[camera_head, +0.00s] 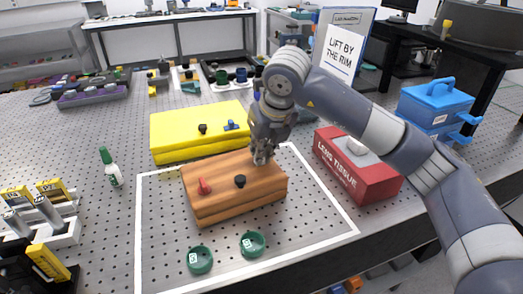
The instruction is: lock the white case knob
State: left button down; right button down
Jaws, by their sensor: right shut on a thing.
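The wooden case (235,198) lies closed on the perforated table, inside a white outlined area. A red knob (204,186) and a black knob (240,181) stand on its lid. My right gripper (262,157) points down at the lid's far right part, right of the black knob. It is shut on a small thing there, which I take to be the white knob. The fingers hide nearly all of that knob, so its turn angle cannot be told. My left gripper is not in view.
A yellow case (180,132) lies just behind the wooden one. A red tissue box (362,178) stands to the right, close under my right arm. Two green rings (200,260) lie in front. Blue boxes (433,105) are at far right.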

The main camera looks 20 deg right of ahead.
jog(key=c, duration=1.8)
grip_release()
jog(key=shift+o, duration=0.5)
jog(key=v, duration=1.2)
jog(key=shift+r, duration=0.1)
